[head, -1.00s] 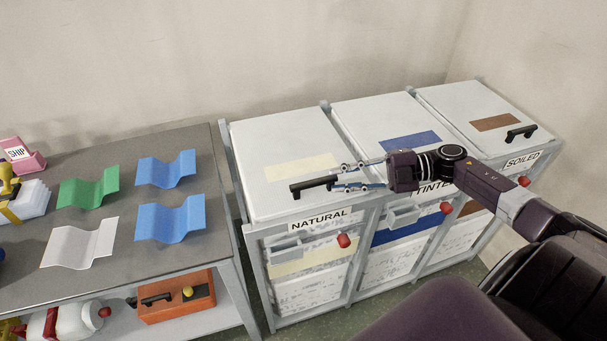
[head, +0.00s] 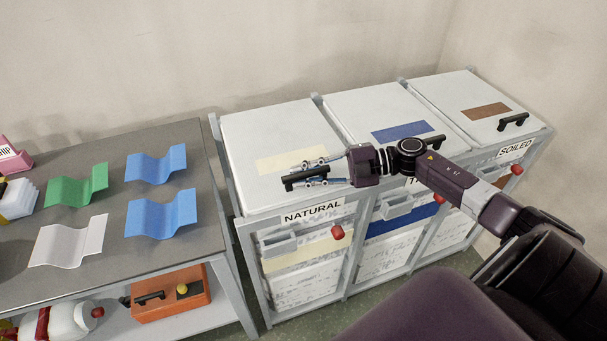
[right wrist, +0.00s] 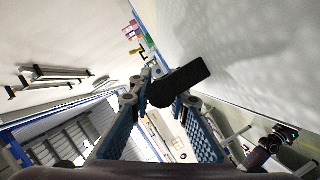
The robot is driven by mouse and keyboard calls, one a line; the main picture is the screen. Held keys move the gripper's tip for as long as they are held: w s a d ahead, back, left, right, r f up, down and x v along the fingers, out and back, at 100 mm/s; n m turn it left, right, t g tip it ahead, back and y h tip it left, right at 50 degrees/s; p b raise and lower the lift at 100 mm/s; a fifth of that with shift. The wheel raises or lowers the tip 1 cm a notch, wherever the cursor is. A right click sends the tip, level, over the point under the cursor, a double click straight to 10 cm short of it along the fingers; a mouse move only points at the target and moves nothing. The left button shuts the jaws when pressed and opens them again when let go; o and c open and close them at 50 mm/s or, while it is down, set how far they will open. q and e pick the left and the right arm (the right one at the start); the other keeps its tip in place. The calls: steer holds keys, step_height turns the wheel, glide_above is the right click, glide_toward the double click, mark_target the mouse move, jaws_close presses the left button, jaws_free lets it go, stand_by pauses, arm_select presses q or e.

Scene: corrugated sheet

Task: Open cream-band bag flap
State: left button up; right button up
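The cream-band bag is the left bin, labelled NATURAL. Its white lid flap (head: 258,130) lies closed, with a cream band (head: 290,157) and a black bar handle (head: 291,183) near its front edge. My right gripper (head: 310,173) is at the handle, one finger on each side of it, with the fingers spread. In the right wrist view the handle (right wrist: 187,80) sticks out between the fingertips of the gripper (right wrist: 166,95); I cannot tell if they touch it. My left gripper is out of the head view; a dark purple arm part (right wrist: 262,152) at the wrist view's lower right may belong to it.
Two more lidded bins stand to the right, with a blue band (head: 405,132) and a brown band (head: 486,113). A red knob (head: 337,232) sits on the left bin's front. A grey table (head: 120,215) with wavy sheets stands on the left.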

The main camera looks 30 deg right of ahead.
jaws_close()
steer(key=shift+r, duration=0.1)
